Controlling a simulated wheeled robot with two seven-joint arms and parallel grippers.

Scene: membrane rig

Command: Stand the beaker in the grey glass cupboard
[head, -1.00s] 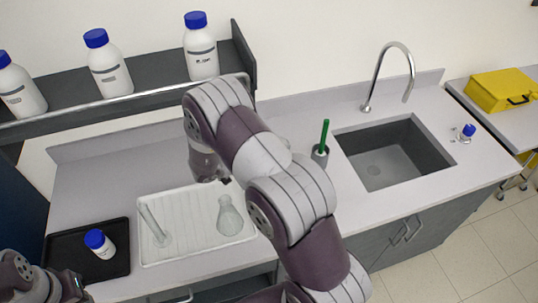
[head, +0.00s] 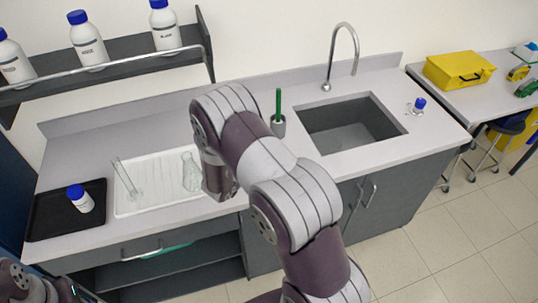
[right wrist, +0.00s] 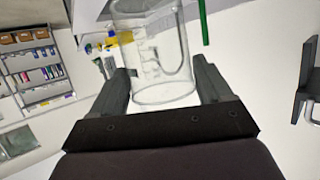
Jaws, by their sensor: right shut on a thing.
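In the right wrist view my right gripper (right wrist: 162,78) is shut on a clear glass beaker (right wrist: 150,50). The beaker sits between the two fingers, and its top runs out of the picture. In the head view my right arm hides this gripper and the beaker. My left arm shows only in part at the bottom left of the head view, and its fingers cannot be made out. I cannot pick out the grey glass cupboard for certain. A shelved grey unit with boxes and small bottles (right wrist: 35,68) shows at the left of the wrist view.
The bench holds a black tray (head: 50,230) with a blue-capped bottle (head: 80,199), a white drying tray (head: 150,207) with glassware, a pot with a green rod (head: 278,112) and a sink (head: 350,127). Free floor (head: 450,245) lies at the right.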

